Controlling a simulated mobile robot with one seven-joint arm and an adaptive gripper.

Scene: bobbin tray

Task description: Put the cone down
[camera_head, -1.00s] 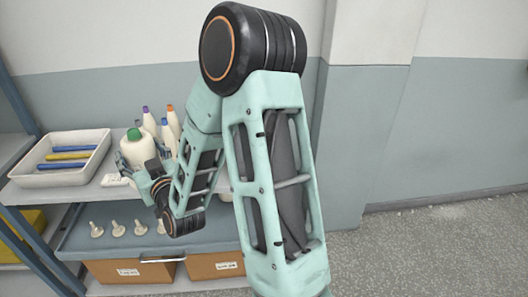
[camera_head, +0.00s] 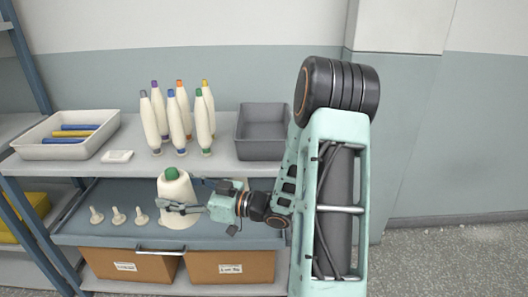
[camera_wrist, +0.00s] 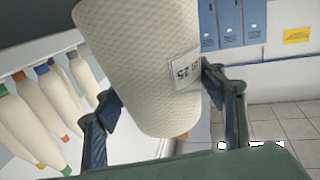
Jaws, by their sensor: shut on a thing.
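The cone (camera_head: 178,190) is cream-white with a green tip and looks upright in the head view. My gripper (camera_head: 176,209) is shut on it from the right, with a finger across its lower side. In the wrist view the cone (camera_wrist: 135,60) sits between both fingers and shows a white label. The cone is over the grey pull-out tray (camera_head: 100,192) on the lower shelf, right of three pale pegs (camera_head: 118,216). Its base hides the tray beneath. I cannot tell whether it touches the tray or is around a peg.
Cardboard boxes (camera_head: 130,267) sit below the pull-out tray.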

